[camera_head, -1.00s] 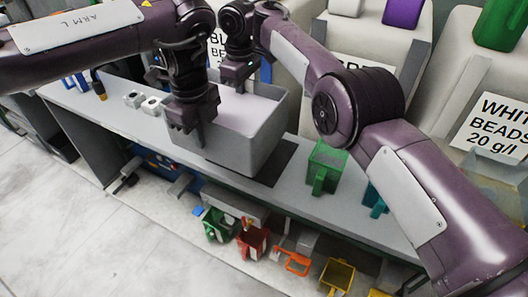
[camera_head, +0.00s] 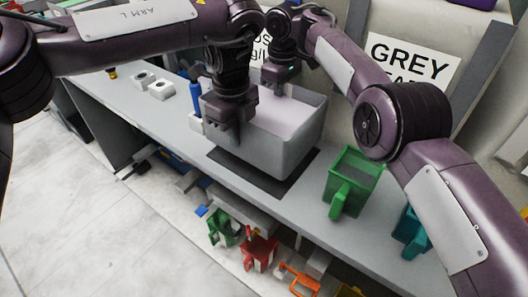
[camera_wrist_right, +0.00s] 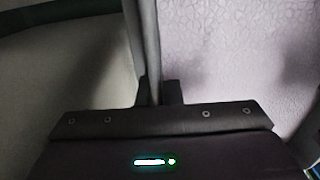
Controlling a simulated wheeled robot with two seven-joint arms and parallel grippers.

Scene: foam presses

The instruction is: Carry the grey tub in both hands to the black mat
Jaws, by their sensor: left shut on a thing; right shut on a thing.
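The grey tub (camera_head: 290,153), open at the top with a pale lilac surface inside, is upright over the black mat (camera_head: 262,180). Mat shows along the tub's front and right sides; I cannot tell whether the tub's base touches it. My left gripper (camera_head: 236,132) is shut on the near left wall of the tub. My right gripper (camera_head: 275,88) is at the far wall, its fingertips partly hidden in the head view. In the right wrist view the fingers (camera_wrist_right: 160,92) are closed around the tub's wall (camera_wrist_right: 148,45), with the lilac surface on the right.
A green scoop-like container (camera_head: 352,178) stands right of the mat, and a teal one (camera_head: 410,230) is farther right. A blue bottle-like object (camera_head: 196,98) and white blocks (camera_head: 160,90) are on the left. Labelled bins (camera_head: 410,65) line the back.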

